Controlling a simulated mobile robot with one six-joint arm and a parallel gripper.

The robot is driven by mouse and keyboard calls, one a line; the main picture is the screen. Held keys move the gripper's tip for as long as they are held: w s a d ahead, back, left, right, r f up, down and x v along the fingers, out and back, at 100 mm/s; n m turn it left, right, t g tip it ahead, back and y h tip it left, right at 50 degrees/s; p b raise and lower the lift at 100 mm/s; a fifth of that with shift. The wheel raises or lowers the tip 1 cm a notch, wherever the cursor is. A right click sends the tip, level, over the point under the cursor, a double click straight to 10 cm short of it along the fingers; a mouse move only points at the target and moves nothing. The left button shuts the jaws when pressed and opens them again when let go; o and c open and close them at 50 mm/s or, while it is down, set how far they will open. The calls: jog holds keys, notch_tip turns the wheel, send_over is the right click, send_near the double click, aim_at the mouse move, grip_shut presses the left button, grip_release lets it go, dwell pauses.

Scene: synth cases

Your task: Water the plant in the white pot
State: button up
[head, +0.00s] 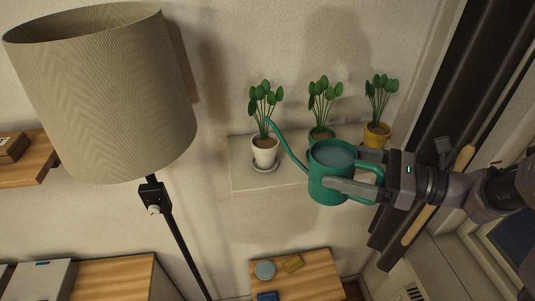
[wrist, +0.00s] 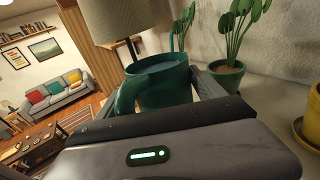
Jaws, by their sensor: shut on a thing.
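The plant in the white pot (head: 265,155) stands at the left end of a pale wall shelf, on a small saucer (head: 265,166). Its round green leaves (head: 262,97) rise above the rim. My gripper (head: 346,168) is shut on a teal watering can (head: 328,186), its fingers on either side of the body near the handle. Water (head: 336,154) shows inside the can. The long spout (head: 290,148) points up and left, and its tip appears by the white pot's stems. I see no stream. The wrist view shows the can (wrist: 165,92) between the fingers; the white pot is hidden there.
A plant in a green pot (head: 321,133) stands behind the can, and one in a yellow pot (head: 377,135) to its right. A large lampshade (head: 105,95) on a dark pole is at left. A wooden surface (head: 312,272) with small items lies below.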

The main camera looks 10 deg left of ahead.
aim_at(345, 155)
jog(key=shift+d+r+g+h+p, duration=0.15)
jog(key=shift+r+g+h+p, duration=0.45)
jog(key=shift+p, duration=1.65)
jog(key=shift+r+m+h+p, duration=0.3)
jog(key=shift+r+h+p, duration=0.45)
jog(key=shift+p, duration=0.7)
dwell(1.7)
jog(key=shift+r, duration=0.15)
